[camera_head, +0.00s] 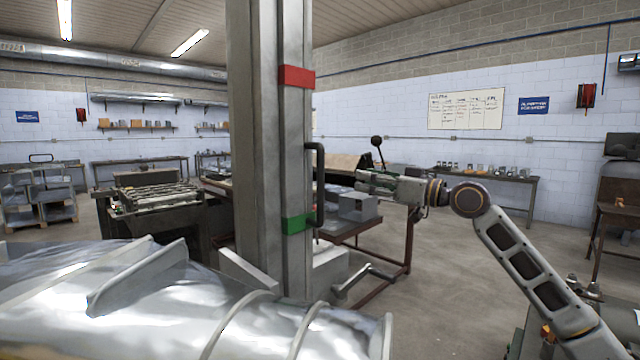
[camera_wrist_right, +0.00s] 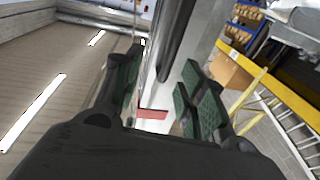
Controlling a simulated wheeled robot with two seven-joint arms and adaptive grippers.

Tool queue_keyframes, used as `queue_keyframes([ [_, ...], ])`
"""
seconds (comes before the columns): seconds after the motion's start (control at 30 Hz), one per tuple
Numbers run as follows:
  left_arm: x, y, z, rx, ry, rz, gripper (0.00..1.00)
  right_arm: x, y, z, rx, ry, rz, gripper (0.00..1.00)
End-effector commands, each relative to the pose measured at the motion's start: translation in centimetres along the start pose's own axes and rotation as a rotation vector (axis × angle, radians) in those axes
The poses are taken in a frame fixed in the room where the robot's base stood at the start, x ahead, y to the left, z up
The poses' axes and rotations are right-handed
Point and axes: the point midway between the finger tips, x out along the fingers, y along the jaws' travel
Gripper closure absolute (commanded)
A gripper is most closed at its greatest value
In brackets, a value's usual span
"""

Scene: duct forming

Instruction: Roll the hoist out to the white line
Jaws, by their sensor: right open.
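The hoist's grey mast (camera_head: 262,150) stands upright in the middle of the head view, with a red band (camera_head: 297,77) above a green band (camera_head: 298,223). A dark upright handle (camera_head: 320,185) is fixed to its right side. My right gripper (camera_head: 362,184) is level with the handle and a little to its right, apparently apart from it. In the right wrist view its green-padded fingers (camera_wrist_right: 160,78) are spread. A dark grey bar (camera_wrist_right: 176,38) and a red patch (camera_wrist_right: 152,114) show beyond them. My left gripper is out of view. I see no white line.
A large silver duct (camera_head: 150,305) fills the front left. A crank (camera_head: 365,280) sticks out low by the mast. A bench with a red frame (camera_head: 408,240) stands behind my right gripper. Open floor (camera_head: 450,260) lies to the right.

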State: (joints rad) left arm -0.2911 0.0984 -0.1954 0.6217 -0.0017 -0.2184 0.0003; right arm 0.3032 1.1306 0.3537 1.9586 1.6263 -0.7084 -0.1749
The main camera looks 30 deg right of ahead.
Motion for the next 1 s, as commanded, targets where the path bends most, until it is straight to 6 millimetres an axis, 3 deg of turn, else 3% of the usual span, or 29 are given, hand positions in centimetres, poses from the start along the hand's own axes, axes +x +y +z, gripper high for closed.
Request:
queue_keyframes([
  [0.4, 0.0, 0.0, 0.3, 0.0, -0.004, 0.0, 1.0, -0.1, -1.5, 1.6, -0.006, -0.073, -0.066, 0.59],
  [1.0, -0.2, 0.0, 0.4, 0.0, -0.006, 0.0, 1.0, 0.1, -1.4, 1.5, -0.02, -0.071, -0.065, 0.59],
])
